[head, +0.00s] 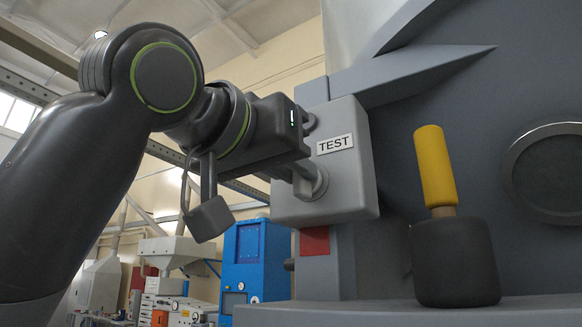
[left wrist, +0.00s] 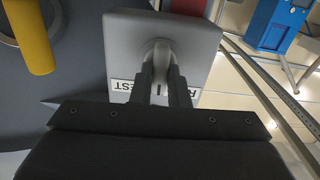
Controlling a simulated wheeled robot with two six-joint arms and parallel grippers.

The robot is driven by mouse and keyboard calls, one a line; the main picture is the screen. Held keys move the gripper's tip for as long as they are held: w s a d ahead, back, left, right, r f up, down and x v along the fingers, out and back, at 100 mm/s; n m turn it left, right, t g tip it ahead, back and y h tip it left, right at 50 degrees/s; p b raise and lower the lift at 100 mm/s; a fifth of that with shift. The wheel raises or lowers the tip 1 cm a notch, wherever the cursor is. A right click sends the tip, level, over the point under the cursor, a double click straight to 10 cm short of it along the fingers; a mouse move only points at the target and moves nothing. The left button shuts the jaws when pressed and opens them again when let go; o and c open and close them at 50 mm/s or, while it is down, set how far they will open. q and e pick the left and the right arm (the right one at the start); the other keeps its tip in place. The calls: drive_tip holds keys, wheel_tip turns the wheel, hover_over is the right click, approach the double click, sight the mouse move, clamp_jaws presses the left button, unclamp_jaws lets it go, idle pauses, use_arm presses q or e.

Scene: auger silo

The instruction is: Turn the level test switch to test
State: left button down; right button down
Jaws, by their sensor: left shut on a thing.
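The level test switch (head: 316,182) sits on the side of a grey box (head: 345,205), below a white label reading TEST (head: 335,144). My left gripper (head: 298,172) reaches in from the left and is shut on the switch. In the left wrist view, the two fingers (left wrist: 165,92) close on the switch in front of its round grey base (left wrist: 158,52). That view shows the box (left wrist: 122,40) with the TEST label (left wrist: 122,85) upside down and part of another label at right. The fingers hide most of the switch handle, so its exact angle is unclear. My right gripper is not in view.
A yellow handle (head: 435,165) on a dark base (head: 453,262) stands right of the box. A large grey wall with a round window (head: 548,172) is behind it. A blue cabinet (head: 255,262) and other machines stand farther back at left.

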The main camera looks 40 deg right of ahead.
use_arm(q)
drive_tip(key=m, duration=0.6)
drive_tip(key=shift+s, duration=0.1)
drive_tip(key=shift+m, duration=0.4)
drive_tip(key=c, duration=1.4)
unclamp_jaws()
drive_tip(key=b+v, duration=0.7)
drive_tip(key=v, duration=1)
drive_tip(key=shift+a, duration=0.25)
